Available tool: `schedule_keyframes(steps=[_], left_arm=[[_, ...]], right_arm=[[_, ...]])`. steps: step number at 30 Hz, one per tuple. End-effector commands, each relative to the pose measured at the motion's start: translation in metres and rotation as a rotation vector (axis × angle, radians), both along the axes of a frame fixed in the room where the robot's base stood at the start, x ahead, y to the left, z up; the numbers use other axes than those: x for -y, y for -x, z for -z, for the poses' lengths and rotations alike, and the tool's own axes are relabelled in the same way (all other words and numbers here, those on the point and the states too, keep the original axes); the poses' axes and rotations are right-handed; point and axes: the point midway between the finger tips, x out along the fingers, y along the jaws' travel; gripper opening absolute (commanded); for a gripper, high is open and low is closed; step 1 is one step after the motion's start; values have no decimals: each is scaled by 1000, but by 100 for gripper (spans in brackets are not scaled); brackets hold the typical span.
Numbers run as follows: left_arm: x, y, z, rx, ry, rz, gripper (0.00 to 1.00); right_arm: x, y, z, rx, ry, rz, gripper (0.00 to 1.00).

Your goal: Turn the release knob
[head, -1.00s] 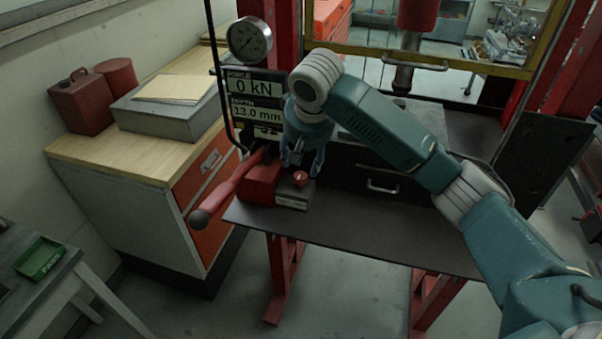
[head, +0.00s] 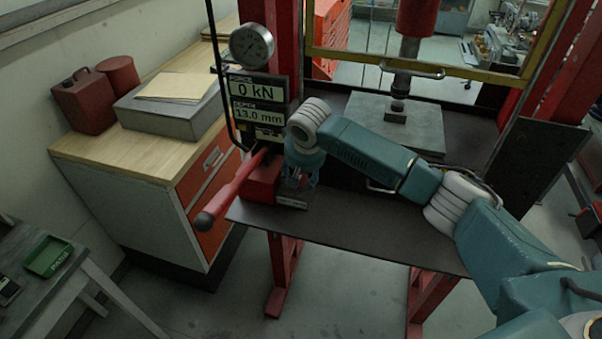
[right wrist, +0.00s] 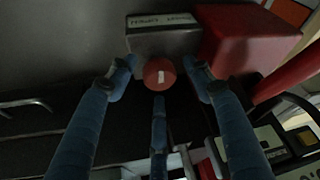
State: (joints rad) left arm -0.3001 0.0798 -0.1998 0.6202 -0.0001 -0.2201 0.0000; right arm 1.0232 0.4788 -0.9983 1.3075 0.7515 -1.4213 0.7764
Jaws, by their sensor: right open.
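The release knob (right wrist: 159,73) is a small red knob with a white mark, on a grey block (right wrist: 162,36) with a label, in the right wrist view. The grey block also shows in the head view (head: 291,201), where my gripper hides the knob. My right gripper (right wrist: 160,82) is open, with its blue fingers spread left, right and below the knob. I cannot tell whether any finger touches it. In the head view the right gripper (head: 297,178) points down over the block. My left gripper is not in view.
A red pump body (right wrist: 243,42) with a long red lever (head: 232,190) stands beside the block. A display panel (head: 257,101) reading 0 kN and 13.0 mm and a round gauge (head: 251,45) are just behind. The dark shelf (head: 350,232) is bare to the right.

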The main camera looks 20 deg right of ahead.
Motion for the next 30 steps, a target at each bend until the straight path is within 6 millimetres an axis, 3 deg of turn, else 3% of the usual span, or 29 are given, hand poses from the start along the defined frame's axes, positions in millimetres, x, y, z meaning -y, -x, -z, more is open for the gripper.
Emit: schedule_keyframes(steps=[4,10,11,20,30], left_arm=[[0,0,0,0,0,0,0],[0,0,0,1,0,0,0],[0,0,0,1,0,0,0],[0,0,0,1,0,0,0],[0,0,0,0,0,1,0]], right_arm=[[0,0,0,0,0,0,49],[0,0,0,1,-1,0,9],[0,0,-1,1,-1,0,8],[0,-1,-2,4,-3,-32,7],[2,-2,-3,8,-4,-241,7]])
